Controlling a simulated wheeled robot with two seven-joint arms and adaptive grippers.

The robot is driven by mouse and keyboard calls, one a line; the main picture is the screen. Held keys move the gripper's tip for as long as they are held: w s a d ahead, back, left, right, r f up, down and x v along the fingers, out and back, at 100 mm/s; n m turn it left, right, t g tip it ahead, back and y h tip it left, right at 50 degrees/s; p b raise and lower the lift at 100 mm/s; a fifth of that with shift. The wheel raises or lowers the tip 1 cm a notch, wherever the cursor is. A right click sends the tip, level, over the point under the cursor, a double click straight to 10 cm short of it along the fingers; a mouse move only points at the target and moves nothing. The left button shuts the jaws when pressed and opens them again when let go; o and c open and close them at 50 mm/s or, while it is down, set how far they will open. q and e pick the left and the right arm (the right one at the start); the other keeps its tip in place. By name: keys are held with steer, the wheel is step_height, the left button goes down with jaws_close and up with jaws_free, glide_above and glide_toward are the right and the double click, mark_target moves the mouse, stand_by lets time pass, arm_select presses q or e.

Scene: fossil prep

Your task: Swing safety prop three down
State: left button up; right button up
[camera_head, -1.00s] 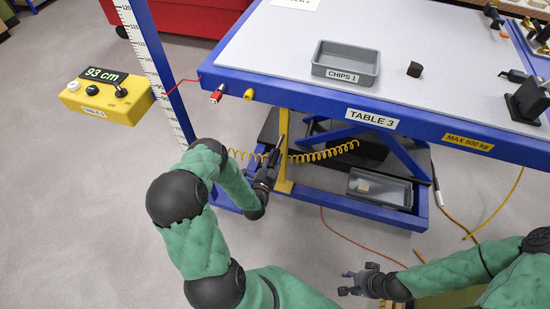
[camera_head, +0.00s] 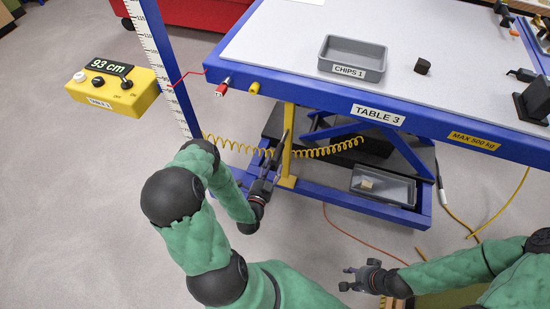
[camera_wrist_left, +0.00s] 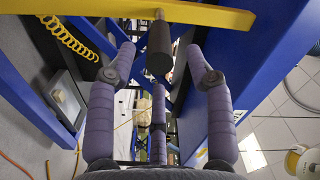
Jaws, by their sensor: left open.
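Safety prop three is the yellow bar (camera_head: 288,150) under the front edge of table 3 (camera_head: 378,115), standing upright down to the blue base frame. In the left wrist view the yellow bar (camera_wrist_left: 225,17) crosses the top, with a dark cylindrical grip (camera_wrist_left: 160,48) sticking out from it. My left gripper (camera_head: 272,168) is beside the prop, low under the table edge. Its fingers (camera_wrist_left: 160,62) are open, with the grip between and just beyond the tips; I cannot tell whether they touch it. My right gripper (camera_head: 350,279) is open and empty at lower right, away from the prop.
A yellow control box (camera_head: 112,88) reading 93 cm stands left of the ruler post (camera_head: 158,45). A coiled yellow hose (camera_head: 325,151) hangs behind the prop. A grey tray (camera_head: 384,187) sits on the base. A CHIPS 1 bin (camera_head: 352,60) is on the tabletop.

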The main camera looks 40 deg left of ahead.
arm_select(q)
steer(key=shift+v, duration=2.2)
steer(key=shift+w, duration=0.1)
steer(key=d+f+n+g+h, duration=0.7)
steer(key=d+f+g, duration=0.35)
steer(key=d, duration=0.35)
steer(key=s+d+r+n+g+h, duration=0.15)
steer(key=s+d+n+g, duration=0.5)
steer(key=s, duration=0.65)
steer(key=w+d+r+m+p, duration=0.2)
steer(key=d+r+m+p, duration=0.1)
steer(key=r+p, duration=0.3)
step_height(320, 180, up, 2)
steer(key=shift+d+p, duration=0.2)
steer(key=shift+p, duration=0.1)
